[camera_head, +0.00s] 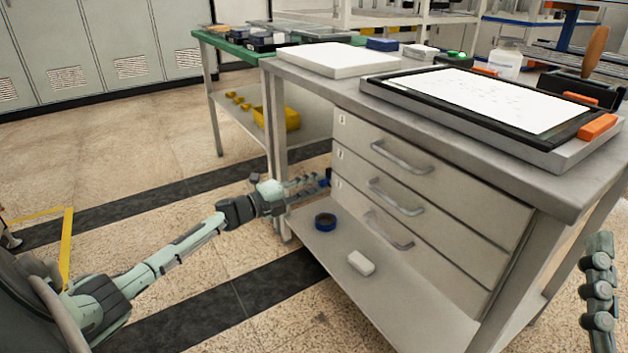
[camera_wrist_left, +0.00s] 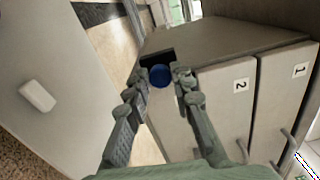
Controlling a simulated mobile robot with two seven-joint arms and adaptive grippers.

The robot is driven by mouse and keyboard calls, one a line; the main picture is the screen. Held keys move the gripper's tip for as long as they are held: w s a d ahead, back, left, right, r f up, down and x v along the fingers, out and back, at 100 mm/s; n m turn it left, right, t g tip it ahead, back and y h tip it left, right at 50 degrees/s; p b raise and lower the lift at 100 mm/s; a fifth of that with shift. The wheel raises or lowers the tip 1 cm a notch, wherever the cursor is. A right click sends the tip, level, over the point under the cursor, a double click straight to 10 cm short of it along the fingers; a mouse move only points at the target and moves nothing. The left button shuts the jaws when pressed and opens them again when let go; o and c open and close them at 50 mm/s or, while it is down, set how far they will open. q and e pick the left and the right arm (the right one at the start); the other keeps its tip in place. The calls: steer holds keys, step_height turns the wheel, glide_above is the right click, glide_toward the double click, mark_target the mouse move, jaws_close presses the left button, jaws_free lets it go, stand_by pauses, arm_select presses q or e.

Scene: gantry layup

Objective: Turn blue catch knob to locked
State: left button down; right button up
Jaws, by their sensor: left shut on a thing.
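The blue catch knob (camera_wrist_left: 159,75) is a round blue cap by a dark plate near the side of the drawer cabinet (camera_wrist_left: 225,35). In the head view only a bit of blue (camera_head: 327,176) shows at the cabinet's left front edge. My left gripper (camera_wrist_left: 160,77) is shut on the knob, with one finger on each side of it. In the head view, the left gripper (camera_head: 312,183) reaches in above the lower shelf. The knob's locked or unlocked position cannot be read. My right gripper (camera_head: 599,275) shows partly at the right edge, and its opening is unclear.
The cabinet has drawers with bar handles (camera_head: 397,197) just right of my left gripper. A table leg (camera_head: 276,150) stands behind the left gripper. Open floor (camera_head: 170,200) lies left.

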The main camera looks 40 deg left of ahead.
arm_select(q)
steer(key=shift+n, duration=0.6)
arm_select(e)
steer(key=shift+w+a+f+g, duration=0.25)
steer(key=shift+f+g, duration=0.15)
steer(key=shift+f, duration=0.15)
arm_select(q)
steer(key=c, duration=1.3)
jaws_free()
steer(key=v, duration=1.2)
steer(key=shift+a, duration=0.1)
